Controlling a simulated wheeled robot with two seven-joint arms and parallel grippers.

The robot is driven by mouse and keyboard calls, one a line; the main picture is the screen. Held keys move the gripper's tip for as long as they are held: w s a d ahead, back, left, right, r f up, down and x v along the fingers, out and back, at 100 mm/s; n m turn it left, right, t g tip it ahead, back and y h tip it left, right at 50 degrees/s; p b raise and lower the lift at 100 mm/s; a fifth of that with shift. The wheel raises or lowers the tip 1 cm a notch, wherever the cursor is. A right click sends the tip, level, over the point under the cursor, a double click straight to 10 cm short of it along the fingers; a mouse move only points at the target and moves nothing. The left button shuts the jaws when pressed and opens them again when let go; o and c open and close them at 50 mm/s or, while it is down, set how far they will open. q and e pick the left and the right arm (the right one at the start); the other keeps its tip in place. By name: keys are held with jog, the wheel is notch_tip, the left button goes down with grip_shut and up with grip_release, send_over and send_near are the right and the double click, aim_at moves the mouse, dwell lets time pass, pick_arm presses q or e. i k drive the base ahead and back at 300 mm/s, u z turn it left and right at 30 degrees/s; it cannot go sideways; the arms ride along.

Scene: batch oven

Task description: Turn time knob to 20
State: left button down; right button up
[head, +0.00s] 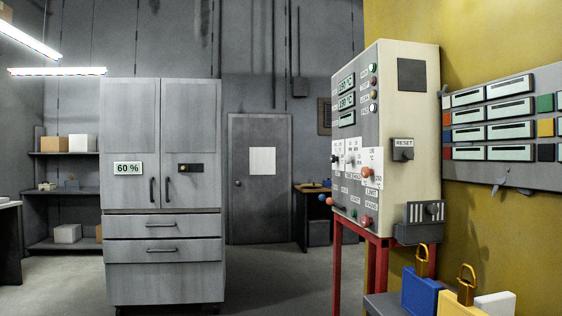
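The oven control cabinet (405,140) stands right of centre on a red frame, its front panel seen at a steep angle. Several knobs with white scale plates sit at mid-height of the panel, among them a dark knob (335,158) and an orange-red knob (367,172). The lettering is too small to tell which one is the time knob or where it points. Green displays (346,100) sit above them; the digits are hard to read. Neither of my grippers is in view.
A grey cabinet (162,250) with a 60 % display stands at left. A RESET switch (403,150) is on the control cabinet's side. Padlocks, blue (420,292) and yellow (458,303), are at lower right. A rack of cards (510,108) hangs on the yellow wall. Floor between the cabinets is clear.

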aim_at(348, 159)
jog(key=u, duration=0.55)
jog(key=i, duration=2.25)
jog(key=z, duration=0.35)
